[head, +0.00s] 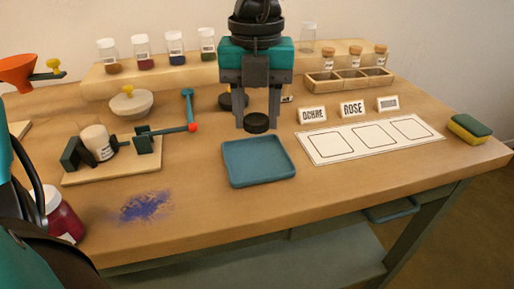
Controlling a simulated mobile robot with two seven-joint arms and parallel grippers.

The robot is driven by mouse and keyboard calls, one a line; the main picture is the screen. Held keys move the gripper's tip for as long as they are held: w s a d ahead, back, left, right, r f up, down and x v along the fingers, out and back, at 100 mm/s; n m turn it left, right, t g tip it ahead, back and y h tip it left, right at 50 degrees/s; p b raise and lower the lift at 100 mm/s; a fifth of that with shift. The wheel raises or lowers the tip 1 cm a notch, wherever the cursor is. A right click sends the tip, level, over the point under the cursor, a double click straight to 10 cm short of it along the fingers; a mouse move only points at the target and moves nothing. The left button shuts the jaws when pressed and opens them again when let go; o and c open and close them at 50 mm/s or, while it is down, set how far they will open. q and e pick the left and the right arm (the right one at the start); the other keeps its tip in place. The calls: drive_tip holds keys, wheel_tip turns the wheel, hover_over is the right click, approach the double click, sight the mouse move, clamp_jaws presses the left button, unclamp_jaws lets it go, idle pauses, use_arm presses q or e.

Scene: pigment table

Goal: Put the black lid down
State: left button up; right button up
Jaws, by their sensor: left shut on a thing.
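My left gripper (257,118) points down at the middle of the table, behind the blue tray. It is shut on the black lid (256,124), a small dark disc held flat between its fingertips. Whether the lid touches the table top cannot be told. A second dark round piece (229,103) shows behind the gripper's left finger, partly hidden. My right gripper is not in view.
The blue tray (259,163) is empty. A white card (336,156) with outlined fields lies right of it. A clamp board (79,178) holding a white jar, blue powder (145,206) and a red jar (64,217) are left. A sponge (468,130) sits far right.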

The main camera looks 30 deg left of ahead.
sight(257, 160)
use_arm(q)
wheel_tip(257, 160, down, 6)
drive_tip(key=shift+f+b, duration=0.2)
drive_tip(key=shift+b, duration=0.3)
drive_tip(key=shift+r, duration=0.1)
drive_tip(key=shift+f+b, duration=0.45)
drive_tip(key=shift+b, duration=0.15)
drive_tip(key=shift+f+b, duration=0.2)
drive_tip(key=shift+b, duration=0.2)
